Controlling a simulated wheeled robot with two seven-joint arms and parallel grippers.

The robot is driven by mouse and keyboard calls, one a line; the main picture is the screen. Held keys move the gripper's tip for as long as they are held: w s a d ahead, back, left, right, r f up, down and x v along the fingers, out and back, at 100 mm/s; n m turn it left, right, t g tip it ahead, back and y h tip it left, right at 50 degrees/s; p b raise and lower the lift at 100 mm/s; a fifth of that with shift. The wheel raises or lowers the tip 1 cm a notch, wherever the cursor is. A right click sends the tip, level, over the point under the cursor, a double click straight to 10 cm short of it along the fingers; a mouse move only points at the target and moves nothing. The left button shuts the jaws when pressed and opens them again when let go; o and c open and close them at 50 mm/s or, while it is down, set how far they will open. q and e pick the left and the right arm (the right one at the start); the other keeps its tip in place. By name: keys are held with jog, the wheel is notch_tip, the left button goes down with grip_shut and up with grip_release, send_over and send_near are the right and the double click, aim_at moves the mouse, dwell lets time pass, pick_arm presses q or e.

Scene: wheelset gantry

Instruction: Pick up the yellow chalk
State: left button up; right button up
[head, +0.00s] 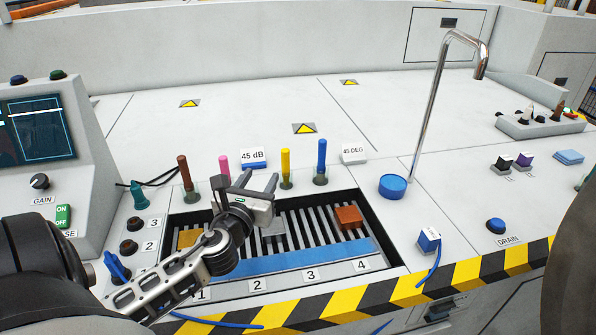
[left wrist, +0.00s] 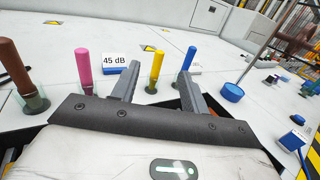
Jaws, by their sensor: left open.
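The yellow chalk (head: 286,163) stands upright in a small dark-green holder behind the slotted tray. In the left wrist view the yellow chalk (left wrist: 156,66) shows between my two fingers, beyond them. My left gripper (head: 258,181) is open and empty, over the tray's back edge, in front and to the left of the chalk. Its fingers (left wrist: 158,72) point toward the row of chalks and appear apart from the yellow one. My right gripper is not in view.
Brown (head: 184,172), pink (head: 224,167) and blue (head: 321,157) chalks stand in holders in the same row. A "45 dB" block (head: 253,158) sits left of the yellow one. A slotted tray (head: 375,236) lies in front. A metal spout (head: 432,110) rises at the right.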

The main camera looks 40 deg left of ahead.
pick_arm(q)
notch_tip(320, 180, down, 3)
jog(key=w+b, duration=0.1)
jog(key=b, duration=0.1)
send_near(284, 156)
jog(key=x, duration=0.4)
jog(key=r+x, duration=0.1)
jog(key=x, duration=0.1)
jog(key=shift+f+x, duration=0.25)
jog(key=shift+x, duration=1.05)
jog(key=shift+f+x, duration=0.25)
jog(key=shift+x, duration=1.05)
grip_shut()
